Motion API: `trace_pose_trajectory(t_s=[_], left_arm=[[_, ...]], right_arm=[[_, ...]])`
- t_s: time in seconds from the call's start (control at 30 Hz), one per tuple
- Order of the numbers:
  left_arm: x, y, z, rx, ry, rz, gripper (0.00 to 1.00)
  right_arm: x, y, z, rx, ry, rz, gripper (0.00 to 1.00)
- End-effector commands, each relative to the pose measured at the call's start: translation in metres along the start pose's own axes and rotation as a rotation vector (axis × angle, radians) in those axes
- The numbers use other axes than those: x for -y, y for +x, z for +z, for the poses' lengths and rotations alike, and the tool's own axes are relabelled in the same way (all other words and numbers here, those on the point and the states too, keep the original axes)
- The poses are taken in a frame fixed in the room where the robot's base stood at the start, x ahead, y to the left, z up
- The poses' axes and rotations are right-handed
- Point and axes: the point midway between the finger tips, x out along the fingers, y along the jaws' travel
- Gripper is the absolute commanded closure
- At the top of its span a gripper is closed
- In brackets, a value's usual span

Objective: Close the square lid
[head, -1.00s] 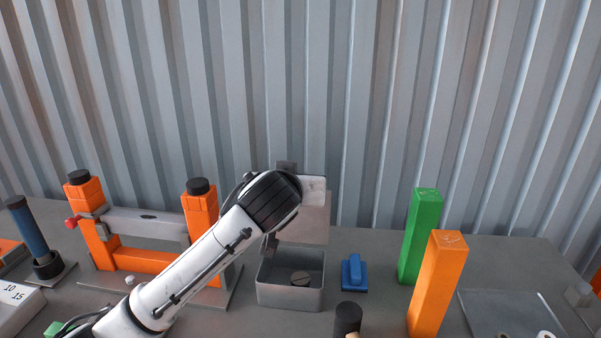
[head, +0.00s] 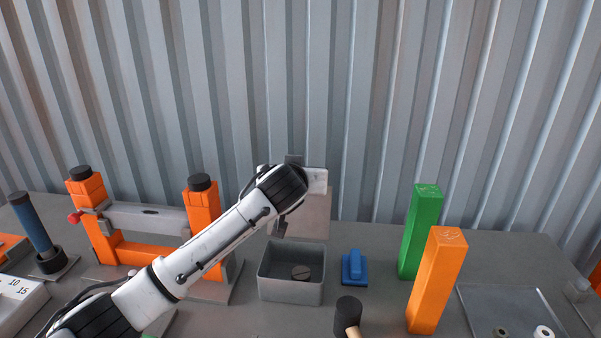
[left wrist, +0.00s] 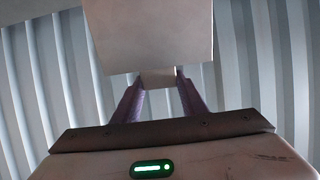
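The grey square box (head: 291,290) stands on the table in the middle of the head view, with a small dark round piece inside. Its light square lid (head: 312,218) stands raised, roughly upright, at the box's back edge. My left arm reaches over from the left, with its wrist in front of the lid's upper part. In the left wrist view the left gripper (left wrist: 158,82) has its fingers apart, with the lid panel (left wrist: 150,40) just beyond them. A small pale part shows between the fingertips; I cannot tell whether they touch it. My right gripper is in neither view.
A blue block (head: 354,268) lies right of the box, with a black-headed mallet (head: 348,312) in front. Green (head: 420,232) and orange (head: 437,282) posts stand farther right. An orange frame (head: 135,257) stands left, behind my arm. A corrugated wall closes the back.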

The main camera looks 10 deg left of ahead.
Motion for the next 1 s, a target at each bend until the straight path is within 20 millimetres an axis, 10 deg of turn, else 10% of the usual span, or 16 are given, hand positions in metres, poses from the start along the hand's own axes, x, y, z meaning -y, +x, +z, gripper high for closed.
trace_pose_trajectory(t_s=[0.2, 1.0], left_arm=[[0.000, 0.000, 0.000, 0.000, 0.000, -0.001, 1.00], [0.000, -0.059, 0.016, -0.247, -0.004, 0.000, 1.00]], right_arm=[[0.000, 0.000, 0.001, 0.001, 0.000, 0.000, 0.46], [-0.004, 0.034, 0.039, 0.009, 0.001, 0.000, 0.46]])
